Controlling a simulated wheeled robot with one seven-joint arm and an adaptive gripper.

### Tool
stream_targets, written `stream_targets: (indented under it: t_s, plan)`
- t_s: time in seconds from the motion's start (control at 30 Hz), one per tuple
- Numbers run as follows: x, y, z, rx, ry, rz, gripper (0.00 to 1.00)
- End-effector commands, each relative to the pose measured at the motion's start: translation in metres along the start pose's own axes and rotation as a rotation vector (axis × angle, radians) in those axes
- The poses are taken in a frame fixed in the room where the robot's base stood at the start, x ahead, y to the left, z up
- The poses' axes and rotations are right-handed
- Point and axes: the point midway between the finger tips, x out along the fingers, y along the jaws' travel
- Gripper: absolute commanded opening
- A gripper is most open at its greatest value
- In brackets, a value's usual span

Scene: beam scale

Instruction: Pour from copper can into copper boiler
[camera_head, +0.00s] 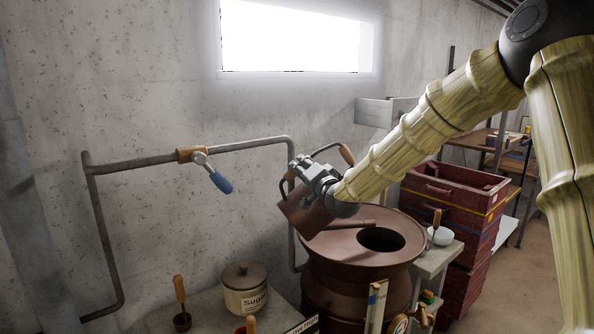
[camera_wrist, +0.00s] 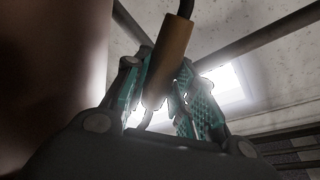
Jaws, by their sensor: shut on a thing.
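The copper boiler (camera_head: 325,255) is a wide, round brown vessel with a dark round opening (camera_head: 382,239) in its top. My gripper (camera_head: 306,168) is shut on the wooden handle (camera_wrist: 170,62) of the copper can, between its teal finger pads. The copper can (camera_head: 300,208) hangs tilted over the left part of the boiler. Its spout (camera_head: 350,225) points right, its tip just left of the opening. I cannot tell whether the spout touches the boiler top, and no liquid is visible. The can's dark side fills the left of the wrist view (camera_wrist: 50,80).
A wall pipe (camera_head: 240,145) with a blue-handled valve (camera_head: 220,182) runs behind the boiler. A sugar jar (camera_head: 245,288) stands to its left. Red crates (camera_head: 450,215) and a white bowl (camera_head: 440,236) are to its right. A gauge (camera_head: 399,324) is in front.

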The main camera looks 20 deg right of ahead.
Motion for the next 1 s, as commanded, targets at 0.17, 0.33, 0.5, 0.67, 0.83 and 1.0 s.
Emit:
stream_targets:
  t_s: [0.17, 0.33, 0.5, 0.67, 0.83, 1.0]
  plan:
    - [0.0007, -0.0045, -0.0173, 0.049, 0.008, -0.003, 0.00]
    - [0.0006, -0.0027, -0.0138, 0.044, 0.006, -0.003, 0.00]
    - [0.0006, -0.0029, -0.0138, 0.043, 0.006, -0.004, 0.00]
    - [0.0014, -0.0022, -0.0134, 0.043, 0.007, -0.004, 0.00]
    - [0.0038, -0.0014, -0.0128, 0.043, 0.007, -0.004, 0.00]
    - [0.0052, -0.0020, -0.0128, 0.043, 0.007, -0.004, 0.00]
